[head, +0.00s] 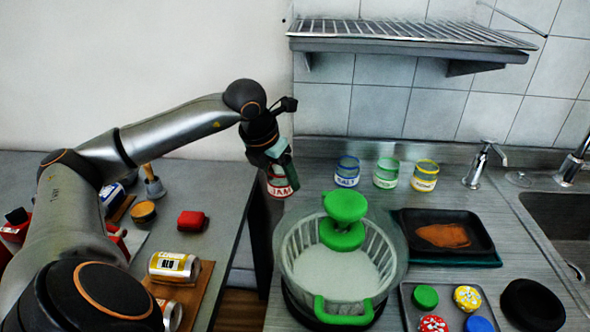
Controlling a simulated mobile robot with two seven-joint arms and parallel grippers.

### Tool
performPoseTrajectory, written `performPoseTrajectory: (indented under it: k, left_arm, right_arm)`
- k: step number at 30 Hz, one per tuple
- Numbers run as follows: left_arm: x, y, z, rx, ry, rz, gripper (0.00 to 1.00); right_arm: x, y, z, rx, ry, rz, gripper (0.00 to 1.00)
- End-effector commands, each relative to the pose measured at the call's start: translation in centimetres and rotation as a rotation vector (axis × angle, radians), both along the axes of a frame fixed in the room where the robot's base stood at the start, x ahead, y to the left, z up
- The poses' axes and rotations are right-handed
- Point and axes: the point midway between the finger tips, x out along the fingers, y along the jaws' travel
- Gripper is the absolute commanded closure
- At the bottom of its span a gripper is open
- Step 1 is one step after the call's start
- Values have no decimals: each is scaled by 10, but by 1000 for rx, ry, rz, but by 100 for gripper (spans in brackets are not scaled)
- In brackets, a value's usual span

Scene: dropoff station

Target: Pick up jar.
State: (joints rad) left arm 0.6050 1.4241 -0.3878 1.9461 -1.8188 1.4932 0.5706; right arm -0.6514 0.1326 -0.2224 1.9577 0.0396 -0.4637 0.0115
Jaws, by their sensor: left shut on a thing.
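The jar (282,184), with a red and white band reading "JAM", hangs upright or nearly so below my left gripper (277,160). My left gripper is shut on the jar's upper part and hides some of it. In the picture the jar appears over the left edge of the steel counter, by the gap between the two worktops. It looks clear of the surfaces. My right gripper is not in view.
A white basket (296,268) with green items stands right of the jar. Three small jars, including a blue-rimmed one (347,172), stand behind. A black tray (408,222), a sink (556,222) and a wire shelf (410,45) are to the right. Cans (176,267) lie on the left worktop.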

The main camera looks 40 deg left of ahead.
Motion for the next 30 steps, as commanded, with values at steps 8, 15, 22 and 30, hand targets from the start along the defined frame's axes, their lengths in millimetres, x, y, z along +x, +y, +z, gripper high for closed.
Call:
performPoseTrajectory:
  k: [8, 15, 22, 30]
  left_arm:
    - [-34, -2, -2, 9, -3, 1, 95]
    - [-55, -7, -1, 6, -3, 1, 95]
    - [-68, -10, 0, 2, -4, -1, 95]
    - [-73, -11, 1, -1, -3, 1, 95]
  right_arm:
    - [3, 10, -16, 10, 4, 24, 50]
    - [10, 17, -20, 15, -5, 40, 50]
    - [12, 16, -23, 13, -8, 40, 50]
    - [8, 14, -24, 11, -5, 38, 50]
